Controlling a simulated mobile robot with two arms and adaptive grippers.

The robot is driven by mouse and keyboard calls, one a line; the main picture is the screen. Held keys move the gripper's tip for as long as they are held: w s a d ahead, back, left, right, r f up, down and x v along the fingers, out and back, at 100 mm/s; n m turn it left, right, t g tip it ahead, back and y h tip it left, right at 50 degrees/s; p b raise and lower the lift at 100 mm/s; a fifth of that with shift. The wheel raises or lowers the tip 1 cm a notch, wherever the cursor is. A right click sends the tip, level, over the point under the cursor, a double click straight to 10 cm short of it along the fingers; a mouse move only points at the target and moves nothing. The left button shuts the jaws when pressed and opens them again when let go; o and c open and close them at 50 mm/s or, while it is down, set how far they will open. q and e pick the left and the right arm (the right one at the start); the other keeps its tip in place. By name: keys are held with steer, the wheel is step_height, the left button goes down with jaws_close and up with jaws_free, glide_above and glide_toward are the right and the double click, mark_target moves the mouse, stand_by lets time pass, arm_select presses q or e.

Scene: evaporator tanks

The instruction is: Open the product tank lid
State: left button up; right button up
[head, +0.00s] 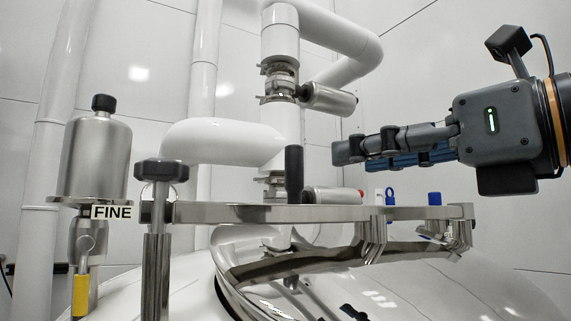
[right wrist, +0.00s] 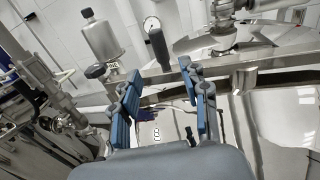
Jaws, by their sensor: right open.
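The product tank lid (head: 395,289) is a shiny domed metal cover at the bottom of the head view. A flat metal bar (head: 250,213) runs across above it, and it also crosses the right wrist view (right wrist: 165,76). An upright black handle (head: 293,174) stands on the bar; it shows beyond my fingers in the right wrist view (right wrist: 158,48). A black knob (head: 160,170) tops a threaded post at the bar's left end. My right gripper (head: 340,152) is open and empty, apart from the handle and to its right, above the bar. My left gripper is not in view.
A metal canister (head: 96,158) labelled FINE stands at the left. White pipes (head: 205,60) and a metal valve cylinder (head: 328,99) rise behind the bar. Small blue fittings (head: 390,197) sit near the bar's right part.

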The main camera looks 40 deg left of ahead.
mark_target(301, 165)
steer(key=a+p, duration=0.1)
steer(key=a, duration=0.2)
steer(key=w+a+p, duration=0.1)
steer(key=a, duration=0.1)
steer(key=shift+a+r+p, duration=0.15)
steer(key=shift+r+p, duration=0.15)
steer(key=a+p, duration=0.1)
steer(key=a, duration=0.1)
steer(key=w+a+p, duration=0.1)
steer(key=a, duration=0.2)
steer(key=shift+f, duration=0.15)
steer(key=shift+a, duration=0.45)
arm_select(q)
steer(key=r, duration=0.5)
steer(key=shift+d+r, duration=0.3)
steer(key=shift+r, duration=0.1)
arm_select(e)
steer(key=shift+w+f, duration=0.1)
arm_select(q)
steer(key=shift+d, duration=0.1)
arm_select(e)
steer(key=shift+a, duration=0.1)
steer(key=shift+c, duration=0.2)
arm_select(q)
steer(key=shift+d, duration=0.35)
arm_select(e)
jaws_close()
